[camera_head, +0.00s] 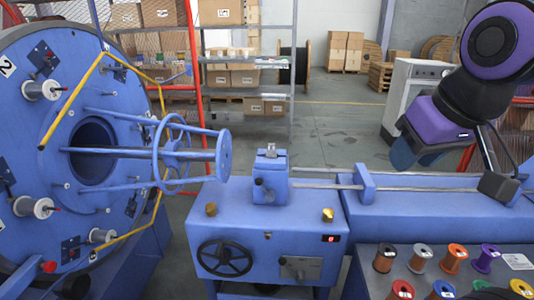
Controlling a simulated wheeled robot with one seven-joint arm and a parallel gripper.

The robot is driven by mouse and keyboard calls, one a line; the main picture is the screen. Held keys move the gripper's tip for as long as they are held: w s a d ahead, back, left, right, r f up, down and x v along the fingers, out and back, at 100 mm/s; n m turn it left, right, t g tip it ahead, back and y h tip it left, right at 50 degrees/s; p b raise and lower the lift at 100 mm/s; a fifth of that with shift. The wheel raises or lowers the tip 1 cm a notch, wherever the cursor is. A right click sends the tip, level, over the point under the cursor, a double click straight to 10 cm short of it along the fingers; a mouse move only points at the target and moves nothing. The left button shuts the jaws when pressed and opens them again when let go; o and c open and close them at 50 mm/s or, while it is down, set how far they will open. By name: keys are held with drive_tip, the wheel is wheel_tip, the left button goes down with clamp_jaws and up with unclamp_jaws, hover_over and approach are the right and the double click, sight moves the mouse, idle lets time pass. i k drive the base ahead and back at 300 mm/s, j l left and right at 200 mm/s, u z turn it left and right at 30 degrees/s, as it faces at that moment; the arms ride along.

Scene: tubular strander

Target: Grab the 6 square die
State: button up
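Two small brass-coloured pieces stand on top of the blue machine cabinet, a left one (211,209) and a right one (328,214). They may be dies. They are too small for me to read a number or to tell for sure which is square. A blue holder block (270,185) with a small grey part on top (271,151) stands between them. My purple and black arm hangs at the upper right. What looks like my gripper (408,152) is a dark blue end above the rails, apart from both brass pieces. I cannot make out its fingers.
Rails run right from the holder block through a blue bracket (364,183). Several coloured wire spools (421,258) stand on the grey panel at lower right. A large blue drum (95,100) with a protruding wire guide (224,156) is at left. A black handwheel (224,257) is on the cabinet front.

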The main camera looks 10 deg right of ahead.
sight(271, 154)
drive_tip(key=i+j, duration=1.1)
drive_tip(key=i+l+z, duration=0.05)
